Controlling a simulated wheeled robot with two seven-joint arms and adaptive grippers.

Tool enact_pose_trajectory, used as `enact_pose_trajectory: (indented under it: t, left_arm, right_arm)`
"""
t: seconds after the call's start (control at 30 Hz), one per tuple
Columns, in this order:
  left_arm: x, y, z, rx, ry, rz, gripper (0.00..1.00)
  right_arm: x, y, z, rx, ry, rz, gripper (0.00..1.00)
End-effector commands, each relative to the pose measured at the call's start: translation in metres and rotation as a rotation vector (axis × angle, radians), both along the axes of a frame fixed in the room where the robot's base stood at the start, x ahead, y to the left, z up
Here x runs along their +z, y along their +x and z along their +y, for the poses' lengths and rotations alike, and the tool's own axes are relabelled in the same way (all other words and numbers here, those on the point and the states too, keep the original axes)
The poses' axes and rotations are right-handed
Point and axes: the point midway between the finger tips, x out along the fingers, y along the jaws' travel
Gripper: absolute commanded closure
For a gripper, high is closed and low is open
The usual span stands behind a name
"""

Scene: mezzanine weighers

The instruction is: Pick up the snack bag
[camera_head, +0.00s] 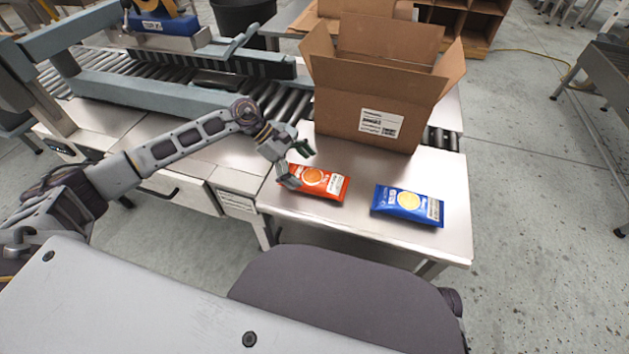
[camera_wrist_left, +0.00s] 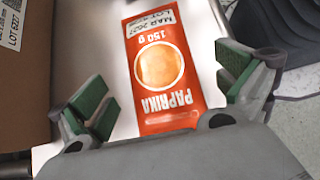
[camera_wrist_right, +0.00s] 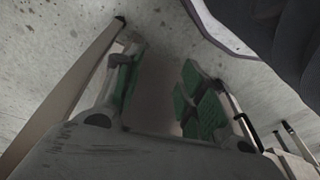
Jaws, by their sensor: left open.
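A red-orange snack bag (camera_head: 318,182) lies flat on the steel table, near its left part. In the left wrist view the bag (camera_wrist_left: 162,70) reads "PAPRIKA 150 g" and lies between the fingers, with no finger seen touching it. A blue snack bag (camera_head: 408,204) lies flat to its right. My left gripper (camera_head: 298,165) is open and empty at the red bag's left end, with green finger pads spread wide. My right gripper (camera_wrist_right: 160,88) shows only in its wrist view, with its green-padded fingers apart and no bag between them.
An open cardboard box (camera_head: 345,110) with a white label stands behind the bags. A roller conveyor (camera_head: 205,92) runs behind on the left. The steel table top (camera_head: 345,222) is clear in front of the bags, and its right edge drops to concrete floor.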

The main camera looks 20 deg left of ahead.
Motion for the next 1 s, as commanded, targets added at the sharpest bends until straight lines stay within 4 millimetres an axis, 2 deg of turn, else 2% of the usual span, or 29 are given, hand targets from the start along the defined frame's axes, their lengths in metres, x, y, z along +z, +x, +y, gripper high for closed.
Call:
enact_pose_trajectory:
  t: [0.4, 0.93, 1.0]
  left_arm:
    - [-0.034, 0.0, -0.026, 0.0, 0.0, 0.0, 0.0]
    - [-0.036, 0.0, -0.029, 0.0, 0.0, 0.0, 0.0]
    - [-0.036, 0.0, -0.029, 0.0, 0.0, 0.0, 0.06]
  right_arm:
    - [0.016, 0.008, 0.003, 0.001, 0.011, -0.032, 0.6]
    - [0.014, 0.004, 0.003, 0.002, 0.011, -0.025, 0.6]
    - [0.014, 0.004, 0.003, 0.002, 0.01, -0.026, 0.6]
